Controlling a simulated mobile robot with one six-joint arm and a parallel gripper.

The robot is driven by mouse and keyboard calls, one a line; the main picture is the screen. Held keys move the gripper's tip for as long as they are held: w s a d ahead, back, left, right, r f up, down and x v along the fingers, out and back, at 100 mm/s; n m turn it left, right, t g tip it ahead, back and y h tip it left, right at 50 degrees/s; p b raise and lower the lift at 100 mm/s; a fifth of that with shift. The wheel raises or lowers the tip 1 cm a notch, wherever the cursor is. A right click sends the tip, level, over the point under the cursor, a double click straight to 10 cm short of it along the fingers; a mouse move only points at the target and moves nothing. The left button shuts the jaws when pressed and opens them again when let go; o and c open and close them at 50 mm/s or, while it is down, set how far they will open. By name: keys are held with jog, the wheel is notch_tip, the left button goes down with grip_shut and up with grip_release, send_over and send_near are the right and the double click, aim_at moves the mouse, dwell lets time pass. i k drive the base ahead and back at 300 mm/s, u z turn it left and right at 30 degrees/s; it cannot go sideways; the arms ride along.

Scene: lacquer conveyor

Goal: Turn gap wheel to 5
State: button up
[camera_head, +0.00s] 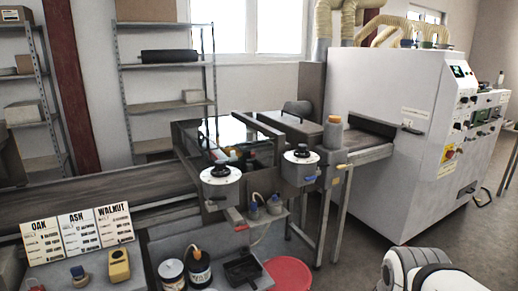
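Two round white dial wheels with dark centre knobs sit on the front of the lacquer conveyor. The left wheel (221,174) is on a white cylindrical housing below the glass hood. The right wheel (300,156) is on a similar housing closer to the white machine. I cannot tell which one is the gap wheel, and their numbers are too small to read. A white and dark rounded part of my own arm shows at the bottom right, well apart from both wheels. My gripper's fingers are not in view.
OAK, ASH and WALNUT cards (78,233) stand at front left. A large white machine (385,130) stands right. Floor (345,262) is clear before it.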

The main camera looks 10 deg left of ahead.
aim_at(220, 165)
jog(key=u, duration=0.25)
jog(key=i, duration=1.35)
jog(key=u, duration=0.85)
jog(key=k, duration=0.65)
jog(key=u, duration=0.3)
jog(key=i, duration=0.7)
jog(key=z, duration=0.2)
